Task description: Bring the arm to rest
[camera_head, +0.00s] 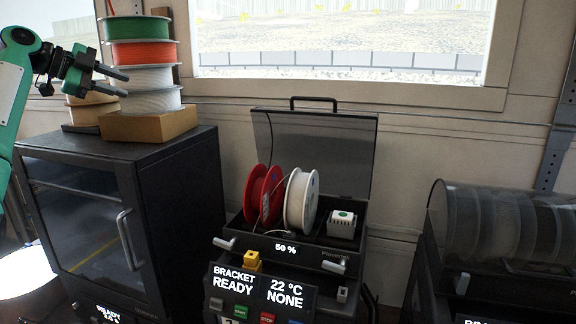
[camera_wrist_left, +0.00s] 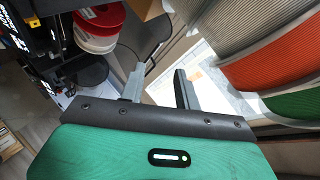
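My left arm comes in from the left in the head view. Its gripper (camera_head: 118,82) is open, with the two fingers apart and nothing seen between them. It stands in front of or beside the stacked spools, above the black printer cabinet; I cannot tell whether it touches a spool. The left wrist view shows the same two fingers (camera_wrist_left: 157,88) spread with an empty gap. There the spools are close on the right. My right gripper is not in view.
Green (camera_head: 136,28), orange (camera_head: 140,54) and white spools are stacked on a cardboard box (camera_head: 150,124) on the black cabinet (camera_head: 178,170). An open-lidded dryer box (camera_head: 318,150) holds a red (camera_head: 262,193) and a white spool (camera_head: 301,200). A covered spool box (camera_head: 500,235) stands at right.

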